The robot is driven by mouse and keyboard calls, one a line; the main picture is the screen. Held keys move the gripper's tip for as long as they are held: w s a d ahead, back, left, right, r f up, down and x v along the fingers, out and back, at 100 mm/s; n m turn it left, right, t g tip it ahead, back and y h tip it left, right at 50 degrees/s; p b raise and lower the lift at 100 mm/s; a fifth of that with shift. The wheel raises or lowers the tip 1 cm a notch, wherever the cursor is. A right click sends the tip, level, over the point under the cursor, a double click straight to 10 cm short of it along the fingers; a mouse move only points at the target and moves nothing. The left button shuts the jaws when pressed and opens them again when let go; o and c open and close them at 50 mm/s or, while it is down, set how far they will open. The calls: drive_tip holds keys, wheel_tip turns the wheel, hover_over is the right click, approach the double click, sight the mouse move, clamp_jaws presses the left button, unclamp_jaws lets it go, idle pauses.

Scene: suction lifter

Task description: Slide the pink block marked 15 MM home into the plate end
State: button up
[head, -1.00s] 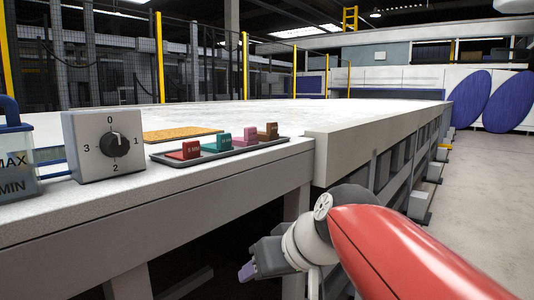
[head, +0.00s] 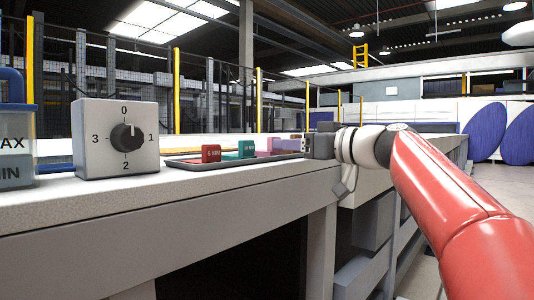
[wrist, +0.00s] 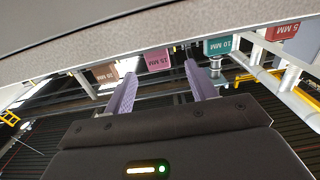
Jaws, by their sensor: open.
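The pink block marked 15 MM (wrist: 158,59) shows upside down in the wrist view, near the top middle, beyond and between the purple fingertips of my gripper (wrist: 160,70). The jaws are apart with nothing between them. In the head view my gripper (head: 288,145) is at the right end of the dark tray (head: 185,162), level with the blocks. It partly hides the pink block (head: 263,145) there. I cannot tell the exact gap between fingers and block. I cannot make out the plate end in either view.
A red block (head: 211,153), marked 5 MM in the wrist view, and a teal 10 MM block (head: 246,149) stand left of the pink one. A brown 20 MM block (wrist: 104,73) is on its other side. A dial box (head: 115,138) and a clear container (head: 16,145) stand farther left.

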drive_tip(key=x, duration=0.2)
drive_tip(key=p+x, duration=0.1)
drive_tip(key=x, duration=0.1)
drive_tip(key=p+x, duration=0.1)
drive_tip(key=x, duration=0.1)
drive_tip(key=shift+w+r, duration=0.25)
drive_tip(key=shift+r, duration=0.15)
drive_tip(key=shift+c, duration=0.2)
drive_tip(key=c, duration=1)
wheel_tip(320, 180, up, 20)
drive_tip(key=p, duration=1.3)
